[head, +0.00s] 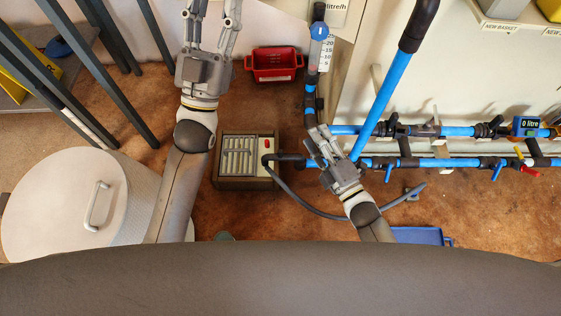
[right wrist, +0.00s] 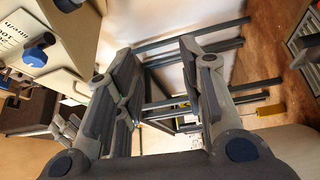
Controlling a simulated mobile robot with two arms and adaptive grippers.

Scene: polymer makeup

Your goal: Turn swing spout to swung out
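A long blue pipe with a black elbowed end (head: 388,93) runs diagonally up and right from the pipework in the head view; it looks like the swing spout. I cannot tell its exact swing position. My right gripper (head: 318,143) is just left of its lower end, above the pipes; contact cannot be made out. In the right wrist view the two fingers of this gripper (right wrist: 155,70) stand apart with nothing between them. My left gripper (head: 209,22) is open and empty at the top, far left of the pipe.
Blue horizontal pipes with valves (head: 455,131) run along the right. A grey-topped box with a red button (head: 248,160), a red bin (head: 274,64) and a lidded white drum (head: 75,205) stand left. A grey hose (head: 300,204) curves below my right gripper.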

